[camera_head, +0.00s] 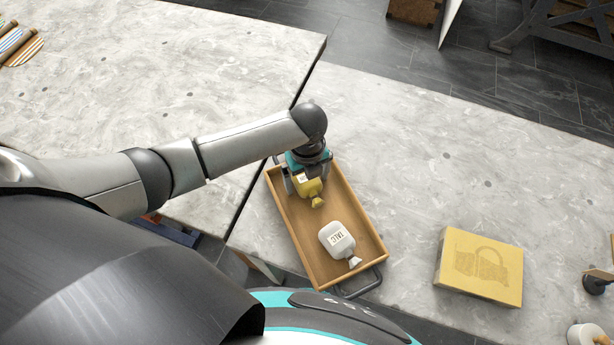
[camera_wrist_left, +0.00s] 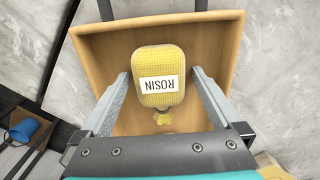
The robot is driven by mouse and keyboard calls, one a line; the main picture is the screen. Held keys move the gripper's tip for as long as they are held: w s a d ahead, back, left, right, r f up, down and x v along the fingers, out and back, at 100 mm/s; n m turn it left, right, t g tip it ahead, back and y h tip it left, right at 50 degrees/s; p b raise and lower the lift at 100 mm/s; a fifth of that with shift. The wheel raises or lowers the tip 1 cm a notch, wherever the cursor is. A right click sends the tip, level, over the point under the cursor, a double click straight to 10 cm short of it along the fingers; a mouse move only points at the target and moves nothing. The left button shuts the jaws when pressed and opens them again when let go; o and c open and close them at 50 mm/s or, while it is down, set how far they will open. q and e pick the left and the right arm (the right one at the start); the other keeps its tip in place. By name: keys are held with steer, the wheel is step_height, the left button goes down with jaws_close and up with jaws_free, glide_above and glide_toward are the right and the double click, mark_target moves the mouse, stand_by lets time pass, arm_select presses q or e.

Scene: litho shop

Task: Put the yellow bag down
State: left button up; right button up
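The yellow bag (camera_head: 309,187), labelled ROSIN, is in the far part of a wooden tray (camera_head: 292,226). It also shows in the left wrist view (camera_wrist_left: 160,65), label up, its tied neck toward my gripper's body. It appears to lie on the tray floor (camera_wrist_left: 108,48). My left gripper (camera_head: 303,182) is over the tray, its fingers on either side of the bag. In the left wrist view a narrow gap shows between each finger and the bag, so the gripper is open around it. My right gripper is not in view.
A white TALC bag (camera_head: 338,239) lies in the near part of the tray. A dark gap runs between the two tops.

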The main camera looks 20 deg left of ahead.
arm_select(q)
steer(key=shift+r, duration=0.15)
step_height(320, 180, up, 12)
steer(key=p, duration=0.3)
stand_by(0.4)
